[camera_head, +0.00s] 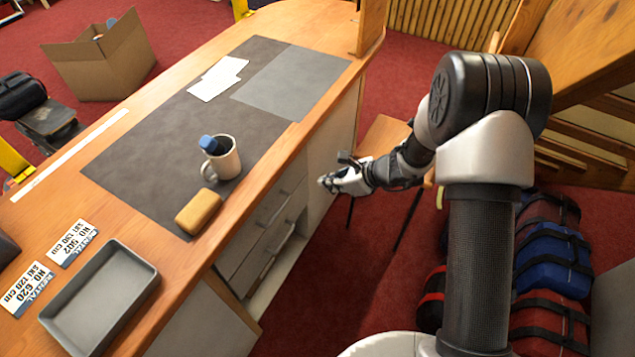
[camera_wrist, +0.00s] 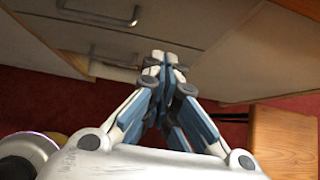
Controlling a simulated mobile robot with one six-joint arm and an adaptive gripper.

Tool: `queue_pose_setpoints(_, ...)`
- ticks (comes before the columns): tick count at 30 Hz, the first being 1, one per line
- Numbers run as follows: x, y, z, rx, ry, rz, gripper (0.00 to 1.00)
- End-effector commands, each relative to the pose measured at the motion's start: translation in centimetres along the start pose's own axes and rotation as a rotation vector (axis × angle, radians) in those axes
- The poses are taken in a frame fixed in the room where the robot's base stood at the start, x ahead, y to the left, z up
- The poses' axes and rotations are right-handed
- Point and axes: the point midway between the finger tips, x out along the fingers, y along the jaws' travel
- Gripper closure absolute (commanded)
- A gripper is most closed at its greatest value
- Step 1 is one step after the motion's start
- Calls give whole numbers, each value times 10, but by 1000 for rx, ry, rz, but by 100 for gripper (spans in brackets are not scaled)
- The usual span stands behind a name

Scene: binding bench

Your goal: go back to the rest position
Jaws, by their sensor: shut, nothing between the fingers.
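My gripper (camera_head: 325,182) hangs beside the bench, off its right edge and in front of the drawer fronts. In the wrist view its fingers (camera_wrist: 166,62) are together, shut and empty. My arm reaches from the right of the head view, clear of the bench top. The wooden bench (camera_head: 330,30) runs diagonally across the head view.
On the bench are a dark mat (camera_head: 130,170), a mug (camera_head: 222,160) with a blue item (camera_head: 210,144) in it, a tan block (camera_head: 199,211), a grey tray (camera_head: 150,283) and cards (camera_head: 75,243). A wooden stool (camera_head: 385,137) stands close behind my gripper. Strapped bags (camera_head: 552,258) lie at right.

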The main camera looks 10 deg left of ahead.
Motion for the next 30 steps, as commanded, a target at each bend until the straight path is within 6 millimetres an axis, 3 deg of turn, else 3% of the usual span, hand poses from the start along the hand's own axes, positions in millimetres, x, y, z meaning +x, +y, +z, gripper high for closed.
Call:
queue_pose_setpoints(3,-11,0,0,0,1,0,100)
queue_pose_setpoints(11,-13,0,0,-2,1,1,100)
queue_pose_setpoints(14,-22,2,8,-41,-1,3,100)
queue_pose_setpoints(17,-47,8,29,-158,-3,14,100)
queue_pose_setpoints(24,-146,54,83,-649,44,69,100)
queue_pose_setpoints(30,-225,104,94,-1061,149,120,100)
